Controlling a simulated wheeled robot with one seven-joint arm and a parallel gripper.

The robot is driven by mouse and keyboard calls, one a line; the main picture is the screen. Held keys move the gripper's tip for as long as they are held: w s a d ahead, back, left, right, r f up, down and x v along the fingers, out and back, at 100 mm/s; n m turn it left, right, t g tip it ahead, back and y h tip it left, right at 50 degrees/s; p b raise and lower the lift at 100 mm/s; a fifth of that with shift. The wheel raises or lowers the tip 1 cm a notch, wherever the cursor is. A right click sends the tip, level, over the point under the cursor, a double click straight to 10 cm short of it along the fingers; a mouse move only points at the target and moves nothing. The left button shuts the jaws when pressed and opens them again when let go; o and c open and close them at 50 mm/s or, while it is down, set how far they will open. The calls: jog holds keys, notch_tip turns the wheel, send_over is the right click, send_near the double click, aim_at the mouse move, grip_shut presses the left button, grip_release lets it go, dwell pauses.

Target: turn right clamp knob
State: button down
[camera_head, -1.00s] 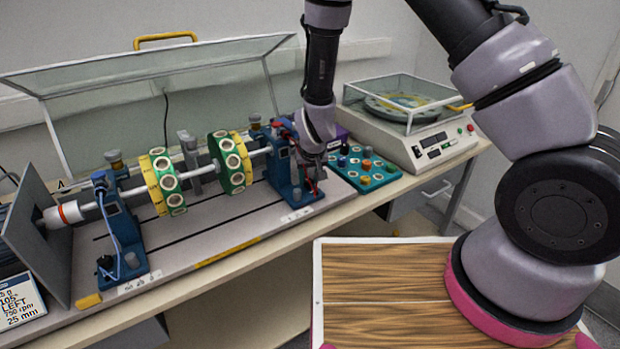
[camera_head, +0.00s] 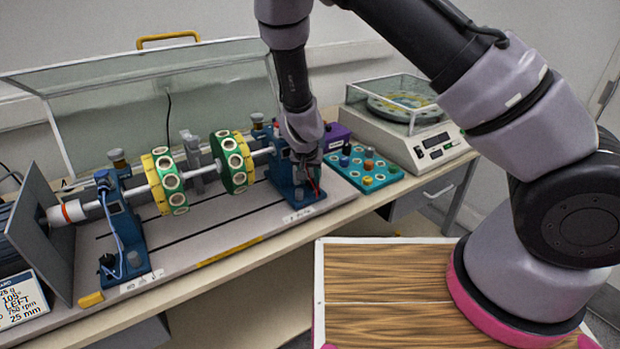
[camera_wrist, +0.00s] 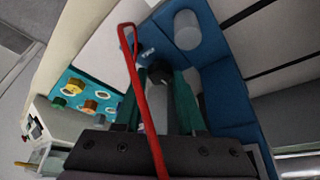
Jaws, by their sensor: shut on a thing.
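The right bearing stand (camera_head: 284,192) is a blue block at the right end of the rotor shaft. My gripper (camera_head: 311,168) is low against its right side. In the wrist view, my gripper (camera_wrist: 166,88) has its two teal fingers closed around a dark knob (camera_wrist: 160,73), the right clamp knob, beside the stand's blue body (camera_wrist: 222,80). In the head view the knob is hidden behind the gripper and wrist. A red cable (camera_wrist: 135,62) loops across in front of the fingers in the wrist view.
A teal tray of coloured knobs (camera_head: 378,187) lies right of the stand, with a white scale (camera_head: 420,150) beyond. The rotor shaft with green-yellow discs (camera_head: 233,163) runs left to the left blue stand (camera_head: 122,235). A raised clear cover (camera_head: 100,100) stands behind.

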jog(key=shift+c, duration=2.4)
grip_release()
jog(key=v, duration=1)
jog(key=shift+r, duration=0.4)
jog(key=shift+s, duration=0.1)
